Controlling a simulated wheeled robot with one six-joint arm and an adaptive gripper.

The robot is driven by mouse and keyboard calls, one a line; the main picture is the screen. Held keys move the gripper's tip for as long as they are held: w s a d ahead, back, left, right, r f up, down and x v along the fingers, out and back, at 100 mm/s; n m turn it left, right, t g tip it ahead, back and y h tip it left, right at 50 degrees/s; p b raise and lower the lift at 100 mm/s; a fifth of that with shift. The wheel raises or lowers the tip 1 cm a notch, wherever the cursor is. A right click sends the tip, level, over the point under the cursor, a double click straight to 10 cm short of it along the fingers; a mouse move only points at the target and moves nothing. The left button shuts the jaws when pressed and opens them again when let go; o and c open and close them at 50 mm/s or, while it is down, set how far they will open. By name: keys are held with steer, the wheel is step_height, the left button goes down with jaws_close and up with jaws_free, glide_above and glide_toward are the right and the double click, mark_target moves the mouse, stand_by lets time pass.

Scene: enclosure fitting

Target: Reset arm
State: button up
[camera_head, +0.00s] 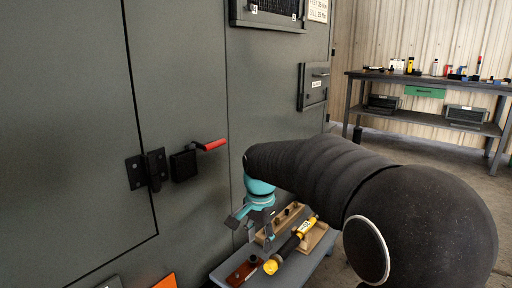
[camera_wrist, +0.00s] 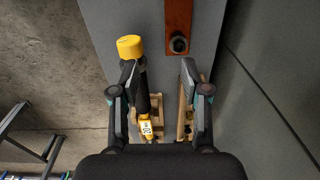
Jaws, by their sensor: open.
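My arm, in a dark ribbed sleeve, reaches across the right of the head view, and my gripper (camera_head: 256,222) points down over a small grey bench (camera_head: 295,272) beside the enclosure. In the wrist view my gripper (camera_wrist: 158,75) has its two fingers spread apart with nothing held between them. A black and yellow tool (camera_wrist: 130,47) lies on the bench below, by the left finger in that view. It also shows in the head view (camera_head: 272,265).
A grey enclosure (camera_head: 75,120) fills the left, with a red-handled latch (camera_head: 210,145) standing out. Wooden holders (camera_head: 313,238) and a reddish-brown block (camera_wrist: 178,15) are on the bench. A workbench (camera_head: 430,85) with several items stands at the back right.

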steer(key=s+d+r+n+t, duration=0.1)
steer(key=s+d+n, duration=0.1)
steer(key=s+d, duration=0.3)
steer(key=s+d+r+n+t+p, duration=0.1)
steer(key=s+d, duration=0.4)
steer(key=s, duration=0.6)
steer(key=s+d+r+n+t+p, duration=0.1)
steer(key=s+d+r+n+t, duration=0.2)
steer(key=s, duration=0.6)
steer(key=shift+d+n, duration=0.9)
steer(key=shift+d, duration=0.05)
steer(key=shift+r, duration=0.1)
steer(key=shift+c, duration=0.4)
